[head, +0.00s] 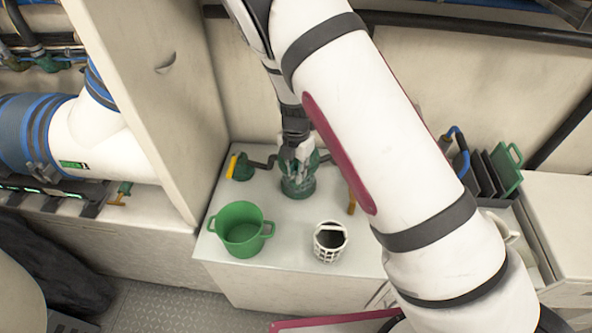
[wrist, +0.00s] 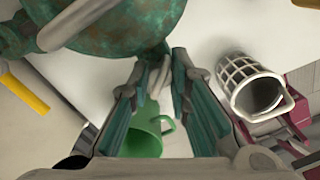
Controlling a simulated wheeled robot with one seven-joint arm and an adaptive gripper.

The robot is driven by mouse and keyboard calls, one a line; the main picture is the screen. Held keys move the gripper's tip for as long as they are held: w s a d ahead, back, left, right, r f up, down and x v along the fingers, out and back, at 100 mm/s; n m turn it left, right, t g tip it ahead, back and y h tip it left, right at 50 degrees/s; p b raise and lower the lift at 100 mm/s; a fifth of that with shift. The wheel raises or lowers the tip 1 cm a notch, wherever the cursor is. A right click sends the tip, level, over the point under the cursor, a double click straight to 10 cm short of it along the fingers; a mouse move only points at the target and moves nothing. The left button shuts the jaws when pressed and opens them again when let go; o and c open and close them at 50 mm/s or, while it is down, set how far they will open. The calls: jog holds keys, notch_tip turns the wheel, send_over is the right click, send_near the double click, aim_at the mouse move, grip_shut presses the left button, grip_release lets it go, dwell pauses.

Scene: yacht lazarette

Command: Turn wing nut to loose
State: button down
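A green, corroded metal strainer body (head: 298,187) stands on the white bench top, and its mottled round body (wrist: 120,30) fills the upper left of the wrist view. My gripper (head: 297,158) is directly above it in the head view and hides its top. In the wrist view my gripper (wrist: 158,65) has its two fingers apart. A small pale grey piece (wrist: 154,78), apparently the wing nut, shows between the fingertips beside the green body. I see no clear finger contact with it, and its exact angle is hard to tell.
A green two-handled pot (head: 240,230) and a white mesh basket (head: 330,241) stand at the bench's front. A yellow handle (head: 232,166) is left of the strainer. A tall cream panel (head: 150,90) rises at the left. Bare bench top lies between pot and basket.

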jog(key=shift+a+n, duration=0.1)
jog(key=shift+n, duration=1.4)
jog(key=c, duration=1.5)
grip_release()
notch_tip(320, 180, up, 12)
